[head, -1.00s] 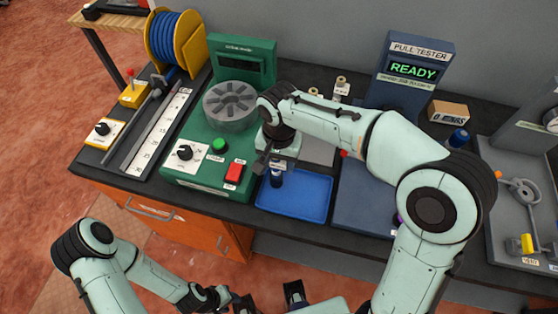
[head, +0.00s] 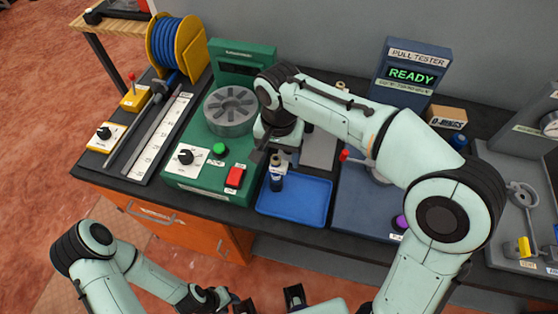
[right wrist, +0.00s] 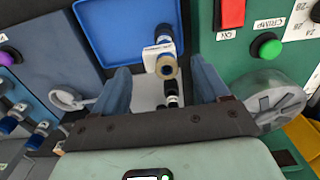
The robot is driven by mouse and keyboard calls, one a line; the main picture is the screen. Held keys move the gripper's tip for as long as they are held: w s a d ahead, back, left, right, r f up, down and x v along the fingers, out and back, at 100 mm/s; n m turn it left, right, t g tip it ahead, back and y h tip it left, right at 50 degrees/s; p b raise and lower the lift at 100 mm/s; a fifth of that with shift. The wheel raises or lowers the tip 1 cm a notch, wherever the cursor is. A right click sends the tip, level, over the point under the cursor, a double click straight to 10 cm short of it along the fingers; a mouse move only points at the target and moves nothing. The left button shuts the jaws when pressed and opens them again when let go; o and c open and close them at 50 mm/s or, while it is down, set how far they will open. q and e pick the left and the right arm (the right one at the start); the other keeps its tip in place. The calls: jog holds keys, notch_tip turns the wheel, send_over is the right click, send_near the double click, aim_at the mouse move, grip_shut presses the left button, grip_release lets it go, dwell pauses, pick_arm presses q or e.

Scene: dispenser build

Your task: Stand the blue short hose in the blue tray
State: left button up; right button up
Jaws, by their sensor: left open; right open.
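The blue short hose (head: 276,181) stands upright in the left back part of the blue tray (head: 312,205), apart from the tray's front rim. In the right wrist view the hose (right wrist: 164,35) shows a white label and a brass-coloured end facing the camera. The tray (right wrist: 113,35) lies beneath it. My right gripper (head: 273,160) is at the hose's upper end. In the right wrist view its two fingers (right wrist: 163,85) are spread wide, with clear gaps to the hose. My left gripper (head: 268,301) is open and empty at the bottom edge, in front of the bench.
A green crimping machine (head: 215,150) stands left of the tray. The blue pull tester (head: 412,72), reading READY, stands to the right. A grey plate (head: 318,150) lies behind the tray. The tray's front and right are clear.

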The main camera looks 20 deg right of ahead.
notch_tip(320, 180, up, 6)
jog(key=shift+r+p, duration=0.1)
jog(key=shift+p, duration=0.4)
